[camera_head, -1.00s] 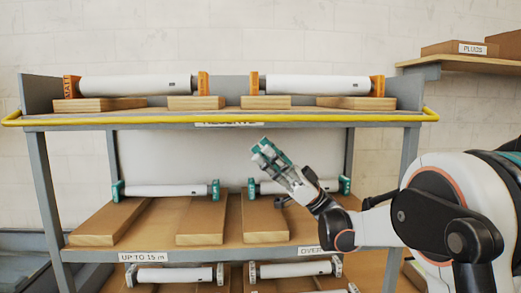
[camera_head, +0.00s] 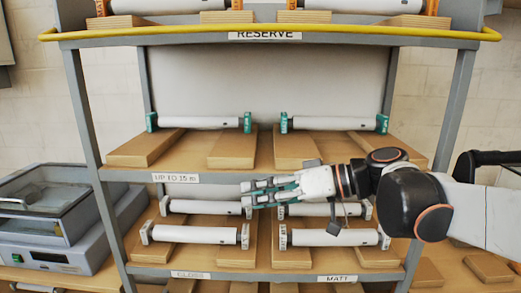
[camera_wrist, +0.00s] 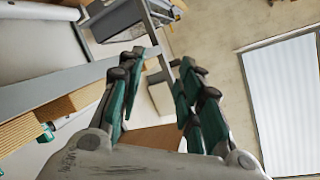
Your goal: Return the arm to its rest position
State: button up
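My gripper (camera_head: 258,192) is stretched out in front of the rack, level with the gap between the middle and lower shelves, and points left. In the wrist view its two green-padded fingers (camera_wrist: 160,75) stand apart with nothing between them. My arm comes in from the right edge of the head view. The gripper hides part of the white rolls on the lower shelf behind it; I cannot tell how far it is from them.
The rack's middle shelf (camera_head: 215,174) carries two white rolls with green ends (camera_head: 200,122) (camera_head: 335,123). The lower shelf (camera_head: 260,273) holds several rolls with grey ends. A yellow rail (camera_head: 265,29) edges the top shelf. A laminator (camera_head: 60,225) stands at left.

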jog(key=s+d+f+m+t+h+b, duration=0.1)
jog(key=s+d+f+m+h+b, duration=0.3)
jog(key=s+d+f+h, duration=0.3)
jog(key=s+d+f+m+t+h+b, duration=0.2)
jog(key=s+d+f+h, duration=0.5)
jog(key=d+f, duration=0.6)
notch_tip(320, 180, down, 7)
jog(key=m+b, duration=0.1)
jog(key=b, duration=0.1)
jog(key=shift+r+m+b, duration=0.15)
jog(key=shift+m+b, duration=0.15)
jog(key=shift+m, duration=0.1)
jog(key=shift+s, duration=0.1)
dwell(0.5)
